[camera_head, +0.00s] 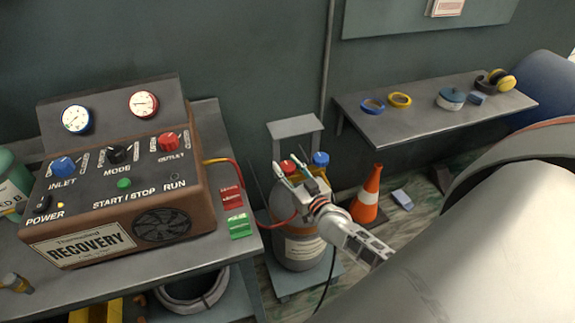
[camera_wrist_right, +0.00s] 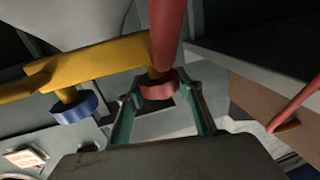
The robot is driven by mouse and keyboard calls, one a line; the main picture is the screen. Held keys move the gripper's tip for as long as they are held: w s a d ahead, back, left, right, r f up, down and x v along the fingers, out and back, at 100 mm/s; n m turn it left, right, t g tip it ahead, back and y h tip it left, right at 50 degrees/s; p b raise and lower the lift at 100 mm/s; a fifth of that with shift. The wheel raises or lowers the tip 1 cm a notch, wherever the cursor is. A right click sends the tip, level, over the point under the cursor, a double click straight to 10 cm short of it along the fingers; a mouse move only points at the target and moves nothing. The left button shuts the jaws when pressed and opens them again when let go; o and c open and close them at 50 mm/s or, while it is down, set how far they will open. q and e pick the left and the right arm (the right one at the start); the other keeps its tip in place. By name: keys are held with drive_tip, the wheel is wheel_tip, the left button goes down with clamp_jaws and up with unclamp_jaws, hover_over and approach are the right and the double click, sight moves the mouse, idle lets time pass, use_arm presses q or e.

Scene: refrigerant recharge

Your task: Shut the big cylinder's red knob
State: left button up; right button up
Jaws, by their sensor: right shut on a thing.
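The big cylinder (camera_head: 300,248) is grey with a paper label and stands upright beside the bench. On its top are a red knob (camera_head: 287,166) and a blue knob (camera_head: 320,158). My right gripper (camera_head: 289,170) is at the cylinder top, shut on the red knob. In the right wrist view the red knob (camera_wrist_right: 158,89) shows between the two fingers (camera_wrist_right: 163,105), and the blue knob (camera_wrist_right: 73,108) is to the left, outside them. My left gripper is in neither view.
The recovery machine (camera_head: 120,185) sits on the bench at left, with a red hose (camera_head: 236,168) running toward the cylinder. An orange cone (camera_head: 369,195) stands right of the cylinder, below a shelf (camera_head: 425,115).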

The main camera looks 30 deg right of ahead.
drive_tip(key=shift+w+d+r, duration=0.1)
drive_tip(key=shift+d+r, duration=0.05)
drive_tip(key=shift+r, duration=0.05)
drive_tip(key=o, duration=1.1)
drive_tip(key=shift+f, duration=0.1)
drive_tip(key=s, duration=1.2)
drive_tip(key=shift+s+a, duration=0.1)
drive_tip(key=shift+a, duration=0.3)
drive_tip(key=s+a+f+n+g+y, duration=0.1)
drive_tip(key=s+a+f+g, duration=0.1)
drive_tip(key=s+a+f, duration=0.2)
drive_tip(key=s+a+f+n+g+y, duration=0.1)
drive_tip(key=s+a+f+n+g, duration=0.1)
drive_tip(key=a, duration=0.5)
drive_tip(key=s+a+f+n+g+y, duration=0.1)
drive_tip(key=s+a+f+n+g, duration=0.1)
drive_tip(key=s+a+f, duration=0.3)
drive_tip(key=shift+s+a+f+g+y, duration=0.2)
drive_tip(key=shift+s+g, duration=0.15)
drive_tip(key=shift+s, duration=0.3)
drive_tip(key=shift+s+a+f+g+y, duration=0.1)
drive_tip(key=shift+s+f+g, duration=0.1)
drive_tip(key=shift+s+g, duration=0.3)
